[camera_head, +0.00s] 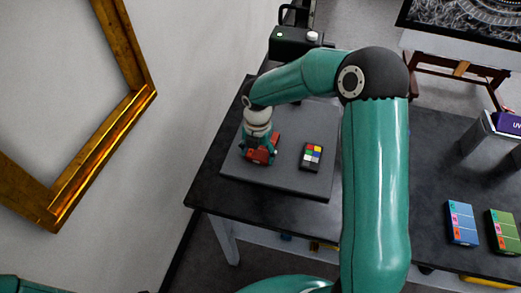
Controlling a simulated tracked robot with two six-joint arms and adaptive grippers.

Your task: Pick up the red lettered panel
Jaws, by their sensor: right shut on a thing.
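The red panel (260,155) lies low over the left part of a grey board on the dark table. My right gripper (258,146) comes down on it from above and is shut on it. The panel's lettering is too small to read, and its upper part is hidden by the gripper. I cannot tell whether the panel still touches the board. My left gripper is not in view.
A colour checker card (311,157) lies on the grey board (285,187), right of the panel. Blue (462,223) and green (503,232) boxes stand at the right of the black table (262,222). A gilt frame (98,152) hangs at left. A black device (290,42) is behind.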

